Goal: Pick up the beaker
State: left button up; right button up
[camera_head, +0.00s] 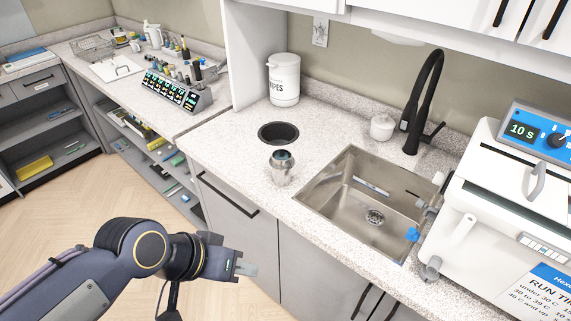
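The beaker (281,168) looks like a small silvery-grey vessel with a darker top. It stands upright on the speckled counter, between the round black-rimmed hole and the left edge of the sink. My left gripper (246,268) is in front of the counter, lower and nearer than the beaker and well apart from it. Its short grey fingers point right, and I see nothing held in them. The gap between the fingers cannot be made out. My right gripper is out of view.
The sink (334,206) with a black faucet (421,105) lies right of the beaker. A white wipes tub (284,80) stands behind the round hole (278,133). A white autoclave-like machine (520,190) fills the right. The counter around the beaker is clear.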

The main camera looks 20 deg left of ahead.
aim_at(281, 162)
jog(key=i+j, duration=0.1)
jog(key=j, duration=0.3)
jog(key=i+j, duration=0.15)
jog(key=j, duration=0.25)
jog(key=i+j, duration=0.1)
jog(key=j, duration=0.3)
jog(key=i+j+z, duration=0.1)
jog(key=j, duration=0.35)
jog(key=i+j, duration=0.15)
jog(key=j, duration=0.25)
jog(key=i+j, duration=0.1)
jog(key=j, duration=0.3)
jog(key=i+j, duration=0.1)
jog(key=j, duration=0.3)
